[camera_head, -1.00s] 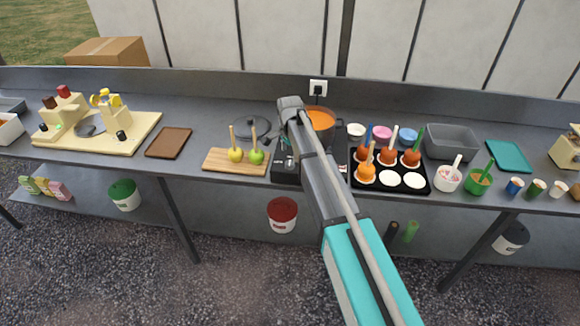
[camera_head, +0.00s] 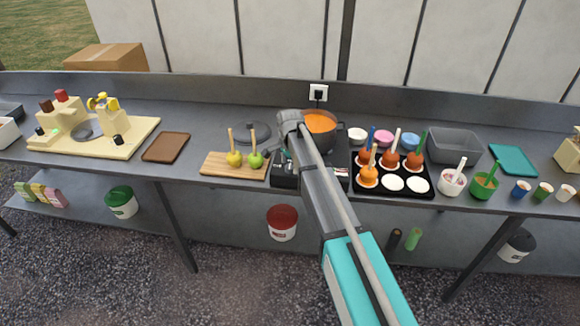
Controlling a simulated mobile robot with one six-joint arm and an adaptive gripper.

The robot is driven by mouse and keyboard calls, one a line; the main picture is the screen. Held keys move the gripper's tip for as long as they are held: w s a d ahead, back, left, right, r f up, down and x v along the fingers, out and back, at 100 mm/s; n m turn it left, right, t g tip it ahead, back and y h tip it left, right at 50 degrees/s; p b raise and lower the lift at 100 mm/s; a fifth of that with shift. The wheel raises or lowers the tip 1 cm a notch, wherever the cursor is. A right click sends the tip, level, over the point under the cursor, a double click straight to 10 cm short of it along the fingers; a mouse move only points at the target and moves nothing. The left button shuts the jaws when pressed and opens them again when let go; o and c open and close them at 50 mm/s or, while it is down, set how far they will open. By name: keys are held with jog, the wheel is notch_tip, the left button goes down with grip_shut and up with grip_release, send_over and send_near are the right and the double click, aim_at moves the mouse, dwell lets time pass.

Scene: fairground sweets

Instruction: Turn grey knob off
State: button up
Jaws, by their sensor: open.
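A black stove (camera_head: 284,181) stands mid-counter with a pot of orange liquid (camera_head: 321,122) on it. My arm crosses in front and hides much of the stove's front and part of the pot. My gripper (camera_head: 283,152) points down by the stove's left front, just right of the green apple. It is small and partly hidden by my wrist, with its jaws open. The grey knob cannot be made out clearly; small light details show on the stove front near my gripper. I cannot tell whether the gripper touches anything.
A wooden board (camera_head: 220,170) with two apples on sticks lies close left of the stove. A dark lid (camera_head: 252,134) lies behind it. A black tray (camera_head: 419,198) with coated apples sits close right. A grey bin (camera_head: 453,146) stands farther right.

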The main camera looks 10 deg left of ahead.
jog(key=c, duration=1.1)
jog(key=shift+c, duration=0.2)
jog(key=n, duration=1.3)
jog(key=shift+n, duration=0.4)
